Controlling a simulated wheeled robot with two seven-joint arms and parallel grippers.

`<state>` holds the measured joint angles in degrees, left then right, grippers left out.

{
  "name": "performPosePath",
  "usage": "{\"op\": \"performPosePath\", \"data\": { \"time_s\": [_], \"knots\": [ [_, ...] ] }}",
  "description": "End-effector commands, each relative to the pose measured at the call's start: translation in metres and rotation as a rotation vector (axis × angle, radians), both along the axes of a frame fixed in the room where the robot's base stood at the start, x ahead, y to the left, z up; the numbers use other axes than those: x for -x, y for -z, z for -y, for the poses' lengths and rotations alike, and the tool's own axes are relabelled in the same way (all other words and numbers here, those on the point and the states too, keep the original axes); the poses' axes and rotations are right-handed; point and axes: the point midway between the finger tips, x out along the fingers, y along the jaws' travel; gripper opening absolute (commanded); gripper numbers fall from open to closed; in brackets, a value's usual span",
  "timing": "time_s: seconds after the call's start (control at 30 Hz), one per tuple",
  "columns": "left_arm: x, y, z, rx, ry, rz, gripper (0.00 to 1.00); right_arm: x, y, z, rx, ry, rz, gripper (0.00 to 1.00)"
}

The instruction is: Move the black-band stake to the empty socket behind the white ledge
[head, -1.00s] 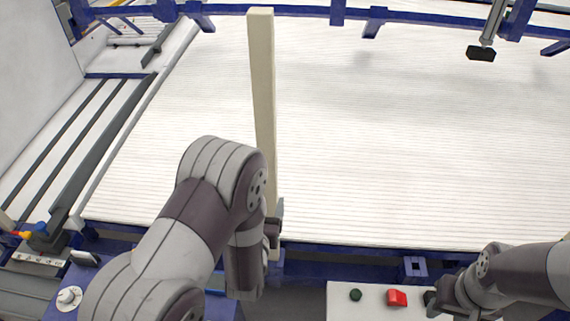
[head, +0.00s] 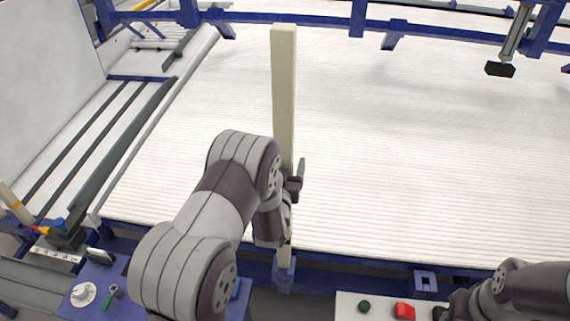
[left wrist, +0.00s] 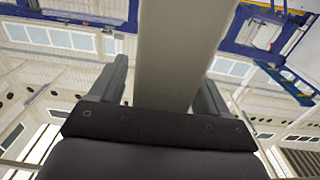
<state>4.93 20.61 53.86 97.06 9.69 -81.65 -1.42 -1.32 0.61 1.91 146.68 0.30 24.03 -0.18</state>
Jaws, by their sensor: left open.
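A tall cream stake (head: 284,90) stands upright in a blue socket (head: 284,274) at the front edge of the white slatted bed. No black band shows on its visible part. My left gripper (head: 293,183) is at the stake, around its lower half. In the left wrist view the stake (left wrist: 180,50) rises between the two open fingers (left wrist: 160,92). The arm hides part of the stake. A second blue socket (head: 425,282) on the front rail looks empty, behind the white ledge (head: 382,310). My right arm shows at lower right; its gripper is out of view.
The white slatted bed (head: 400,150) is broad and clear. The ledge carries a green button (head: 364,307) and a red one (head: 404,311). Another pale stake (head: 14,203) with a yellow-orange band is at the far left. A dark block (head: 500,69) hangs at back right.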

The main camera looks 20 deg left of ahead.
Motion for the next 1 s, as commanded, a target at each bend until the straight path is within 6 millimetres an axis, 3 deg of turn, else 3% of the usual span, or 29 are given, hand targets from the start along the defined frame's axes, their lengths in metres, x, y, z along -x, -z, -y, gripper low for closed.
{"op": "performPosePath", "data": {
  "time_s": [0.17, 0.4, 0.63, 1.0],
  "knots": [
    [0.000, 0.000, 0.000, 0.000, 0.000, 0.000, 0.77, 0.000, 0.000, 0.000, 0.000, 0.000, 0.000, 0.43],
    [0.000, 0.000, 0.000, 0.000, 0.000, 0.000, 0.00, 0.000, 0.000, 0.000, 0.000, 0.000, 0.000, 0.43],
    [0.000, -0.006, 0.000, 0.000, 0.000, 0.001, 0.00, 0.000, -0.005, 0.000, 0.000, 0.000, 0.000, 0.43],
    [0.000, -0.049, 0.000, -0.001, 0.000, 0.004, 0.00, 0.000, -0.036, 0.000, 0.000, 0.000, 0.000, 0.43]
  ]
}}
